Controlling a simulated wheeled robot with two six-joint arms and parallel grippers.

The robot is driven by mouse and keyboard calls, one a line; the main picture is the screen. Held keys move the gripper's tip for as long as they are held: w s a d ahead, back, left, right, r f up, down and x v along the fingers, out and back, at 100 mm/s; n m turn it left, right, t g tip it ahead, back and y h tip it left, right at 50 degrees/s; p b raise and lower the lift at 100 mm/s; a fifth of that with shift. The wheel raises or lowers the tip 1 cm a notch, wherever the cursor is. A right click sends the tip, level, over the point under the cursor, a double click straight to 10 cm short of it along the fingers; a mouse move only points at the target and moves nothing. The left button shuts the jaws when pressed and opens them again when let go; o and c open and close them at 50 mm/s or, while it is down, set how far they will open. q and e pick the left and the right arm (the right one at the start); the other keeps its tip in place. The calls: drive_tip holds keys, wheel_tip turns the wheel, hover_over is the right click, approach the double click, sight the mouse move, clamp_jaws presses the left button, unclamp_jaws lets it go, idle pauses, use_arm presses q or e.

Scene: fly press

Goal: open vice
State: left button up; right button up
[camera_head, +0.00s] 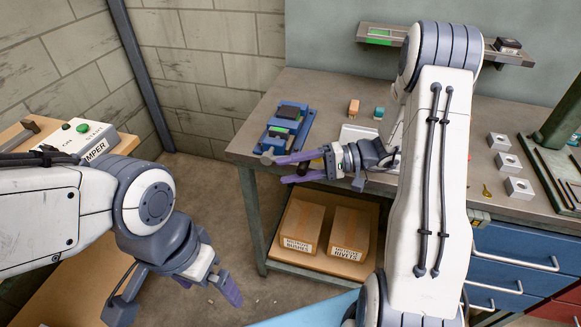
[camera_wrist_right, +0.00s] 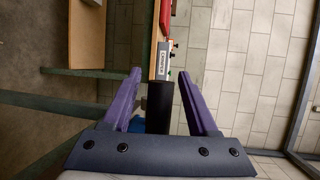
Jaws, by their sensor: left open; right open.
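The blue vice (camera_head: 288,125) sits at the left end of the workbench, with dark jaws and a green strip on top. My right gripper (camera_head: 277,170) is at the bench's front left edge, just in front of the vice, with its purple fingers pointing left. It is open. In the right wrist view, a dark cylindrical part (camera_wrist_right: 160,105) shows between the spread fingers; I cannot tell whether they touch it. A grey knob-like end (camera_head: 267,157) shows beside the upper fingertip in the head view. My left gripper (camera_head: 207,288) is open and empty over the floor, away from the vice.
An orange block (camera_head: 353,108) and a teal item (camera_head: 378,113) stand right of the vice. Two cardboard boxes (camera_head: 301,226) lie on the shelf below. A white control box (camera_head: 85,138) stands on the wooden table at left. Floor between the tables is mostly clear.

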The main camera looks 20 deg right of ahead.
clamp_jaws()
idle(1.4)
